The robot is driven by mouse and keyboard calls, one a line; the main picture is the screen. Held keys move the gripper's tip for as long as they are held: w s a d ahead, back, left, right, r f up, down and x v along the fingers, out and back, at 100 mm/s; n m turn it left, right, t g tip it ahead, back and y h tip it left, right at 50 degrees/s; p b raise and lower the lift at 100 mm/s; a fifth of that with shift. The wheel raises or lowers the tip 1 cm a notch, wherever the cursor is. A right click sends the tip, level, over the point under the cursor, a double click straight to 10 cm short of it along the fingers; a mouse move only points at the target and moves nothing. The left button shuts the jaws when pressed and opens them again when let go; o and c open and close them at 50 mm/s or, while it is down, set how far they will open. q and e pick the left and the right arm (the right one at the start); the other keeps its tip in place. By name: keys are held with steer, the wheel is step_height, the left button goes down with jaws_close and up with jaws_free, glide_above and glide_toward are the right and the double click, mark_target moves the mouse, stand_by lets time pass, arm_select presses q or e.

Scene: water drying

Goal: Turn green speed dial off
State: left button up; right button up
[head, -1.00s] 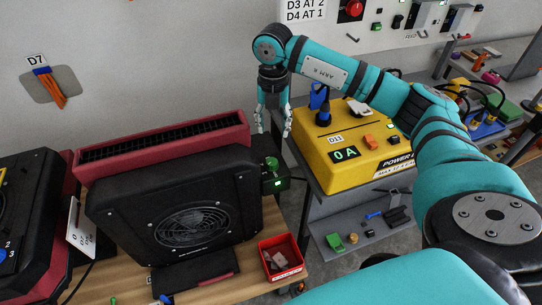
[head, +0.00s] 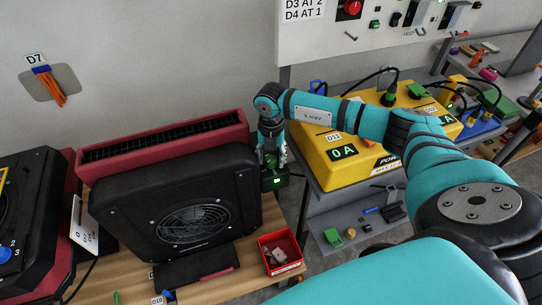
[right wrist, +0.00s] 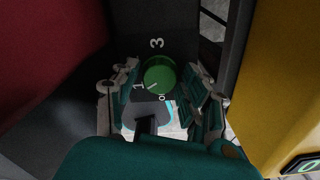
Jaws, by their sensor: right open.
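The green speed dial (right wrist: 160,75) shows in the right wrist view as a round green knob on a dark face, with the marks 3, 1 and part of another mark around it. A pale pointer line on it points to the lower left, near the 1. My right gripper (right wrist: 162,98) is open, with one finger on each side of the dial; I cannot tell whether they touch it. My left gripper is out of view.
A yellow power box (head: 335,168) reading 0 A stands close on the right. The red fan housing (head: 160,140) is behind the black unit. A red bin (head: 281,252) sits on the wooden bench's front corner.

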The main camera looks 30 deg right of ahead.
steer(key=shift+c, duration=1.3)
steer(key=c, duration=0.6)
steer(key=shift+f+n+b, duration=0.2)
steer(key=shift+n+b, duration=0.7)
steer(key=shift+n, duration=0.2)
steer(key=shift+r+n+b, duration=0.2)
steer(key=shift+n+b, duration=0.3)
steer(key=shift+n, duration=0.7)
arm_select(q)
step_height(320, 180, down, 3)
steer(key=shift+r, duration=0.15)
arm_select(e)
steer(key=o, duration=0.9)
steer(key=shift+c, duration=0.2)
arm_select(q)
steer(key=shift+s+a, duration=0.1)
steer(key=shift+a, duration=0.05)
